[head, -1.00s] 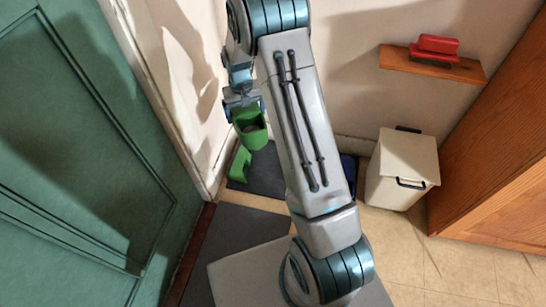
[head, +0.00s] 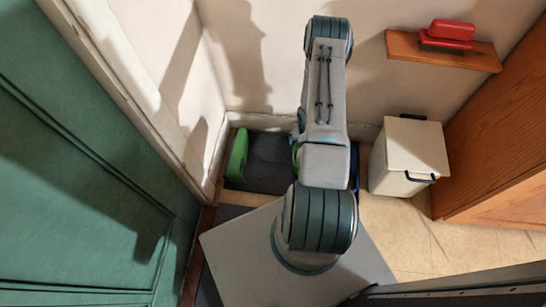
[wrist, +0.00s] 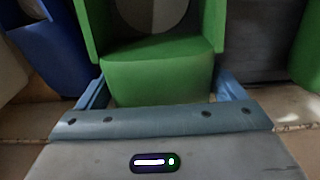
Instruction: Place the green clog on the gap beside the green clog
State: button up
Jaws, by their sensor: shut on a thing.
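My gripper (wrist: 158,82) is shut on a green clog (wrist: 157,70), with a finger on either side of it in the wrist view. In the head view my arm hides the gripper, and only a sliver of the held clog (head: 295,153) shows at the arm's left edge. Another green clog (head: 237,155) stands at the left end of the dark mat; it also shows at the right edge of the wrist view (wrist: 309,45). Bare mat (head: 268,163) lies between the two green clogs. I cannot tell whether the held clog touches the mat.
A blue clog (wrist: 50,48) is at the left in the wrist view; a bit of blue (head: 354,166) shows right of my arm in the head view. A white bin (head: 410,157) stands to the right. A shelf (head: 480,54) holds a red object (head: 450,33). Walls close in behind.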

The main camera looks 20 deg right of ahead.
jog(key=w+a+f+b, duration=0.1)
jog(key=a+f, duration=0.1)
jog(key=a, duration=0.1)
jog(key=w+a+f+b, duration=0.2)
jog(key=a+f, duration=0.1)
jog(key=a, duration=0.1)
jog(key=w+a+f+b, duration=0.1)
jog(key=w+a+f, duration=0.1)
jog(key=a, duration=0.1)
jog(key=shift+w+a+f, duration=0.15)
jog(key=shift+a+f, duration=0.15)
jog(key=shift+f+b, duration=1.2)
jog(key=shift+f, duration=0.7)
jog(key=shift+f, duration=0.15)
jog(key=o, duration=1)
jog(key=shift+c, duration=0.2)
